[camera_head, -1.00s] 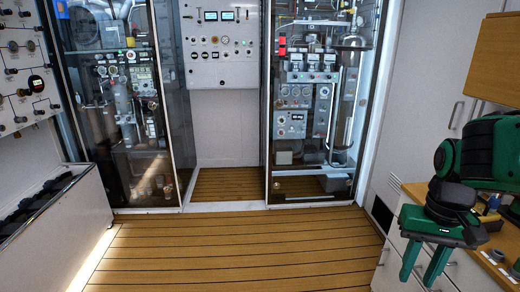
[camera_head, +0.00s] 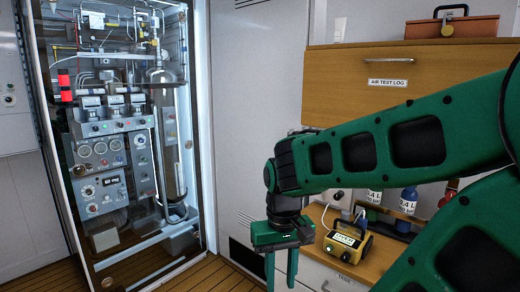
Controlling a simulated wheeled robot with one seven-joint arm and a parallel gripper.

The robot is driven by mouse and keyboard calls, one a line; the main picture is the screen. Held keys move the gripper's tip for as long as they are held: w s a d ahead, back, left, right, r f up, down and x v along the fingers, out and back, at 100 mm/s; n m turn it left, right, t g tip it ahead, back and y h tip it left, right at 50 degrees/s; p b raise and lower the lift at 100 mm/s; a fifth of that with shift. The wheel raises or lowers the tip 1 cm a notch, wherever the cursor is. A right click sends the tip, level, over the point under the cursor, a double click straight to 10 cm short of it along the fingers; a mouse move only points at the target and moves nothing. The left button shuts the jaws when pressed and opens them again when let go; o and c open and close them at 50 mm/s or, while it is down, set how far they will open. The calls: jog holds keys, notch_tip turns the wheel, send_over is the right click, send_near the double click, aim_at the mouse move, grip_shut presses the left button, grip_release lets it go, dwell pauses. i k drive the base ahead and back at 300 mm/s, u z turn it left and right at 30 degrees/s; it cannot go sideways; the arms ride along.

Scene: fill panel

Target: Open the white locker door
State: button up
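The white locker door (camera_head: 250,90) appears to be the tall pale panel between the glass-fronted cabinet and the wooden cupboard. It looks closed. I cannot make out its handle now; my arm covers part of that area. My green gripper (camera_head: 281,268) hangs fingers down at the lower middle, in front of the panel's lower right and the counter's left end. Its two fingers are apart with nothing between them. It does not appear to touch the door.
A glass-fronted equipment cabinet (camera_head: 115,150) stands at left. A wooden cupboard (camera_head: 350,85) labelled AIR TEST LOG hangs at right, with a brown case (camera_head: 470,27) on top. Below, a counter holds a yellow device (camera_head: 345,247) and bottles (camera_head: 408,200). Wood floor (camera_head: 225,278) shows at bottom.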

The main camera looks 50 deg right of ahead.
aim_at(258, 47)
jog(key=z, duration=0.2)
jog(key=i, duration=1.05)
jog(key=z, duration=0.2)
